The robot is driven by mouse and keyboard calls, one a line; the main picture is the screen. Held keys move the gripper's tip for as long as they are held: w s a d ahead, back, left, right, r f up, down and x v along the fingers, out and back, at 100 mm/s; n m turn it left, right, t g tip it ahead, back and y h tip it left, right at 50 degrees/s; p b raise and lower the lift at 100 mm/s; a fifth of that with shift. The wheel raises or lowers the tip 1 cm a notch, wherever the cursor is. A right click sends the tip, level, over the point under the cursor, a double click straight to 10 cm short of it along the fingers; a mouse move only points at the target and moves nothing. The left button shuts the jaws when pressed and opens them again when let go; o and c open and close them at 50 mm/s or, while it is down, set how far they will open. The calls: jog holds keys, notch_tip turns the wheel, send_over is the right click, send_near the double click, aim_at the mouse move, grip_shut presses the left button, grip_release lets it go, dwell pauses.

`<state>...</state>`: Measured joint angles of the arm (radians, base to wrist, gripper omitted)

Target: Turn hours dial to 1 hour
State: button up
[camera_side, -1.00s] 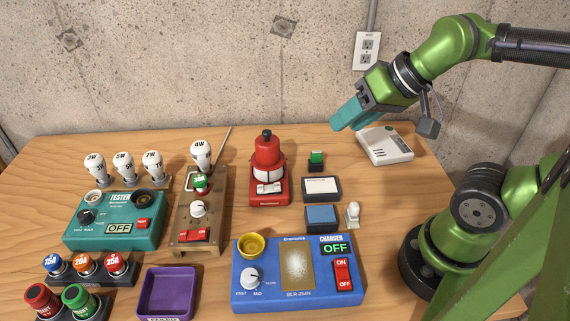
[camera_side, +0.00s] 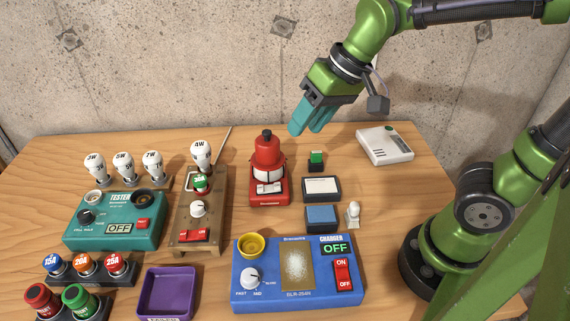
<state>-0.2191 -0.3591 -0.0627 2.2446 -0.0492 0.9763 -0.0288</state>
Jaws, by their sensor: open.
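No label reading "hours" can be made out. Three dials show: a white knob (camera_side: 199,209) on the wooden board (camera_side: 183,240), a white knob (camera_side: 250,277) on the blue charger (camera_side: 325,298) marked FAST and MID, and a black knob (camera_side: 87,217) on the teal tester (camera_side: 75,239). The marks around the wooden board's knob are too small to read. My gripper (camera_side: 305,130), with teal fingers, is open and empty. It is in the air above the back of the table, up and right of the red device, touching nothing.
A red device (camera_side: 268,178) stands at mid-table, with a green button (camera_side: 316,160) and a white box (camera_side: 385,146) to its right. Bulbs (camera_side: 123,164) stand back left. A purple tray (camera_side: 166,292) and several colored fuses (camera_side: 82,264) are front left.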

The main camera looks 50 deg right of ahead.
jog(key=w+a+f+n+g, duration=0.1)
jog(key=w+a+n+g, duration=0.2)
jog(key=w+a, duration=0.5)
jog(key=n+g+h, duration=0.2)
jog(key=n+h, duration=0.1)
jog(key=n, duration=0.1)
send_over(197, 205)
jog(key=shift+f, duration=0.65)
notch_tip(197, 205, down, 16)
jog(key=shift+f, duration=0.2)
jog(key=c, duration=0.8)
jog(key=shift+o, duration=0.2)
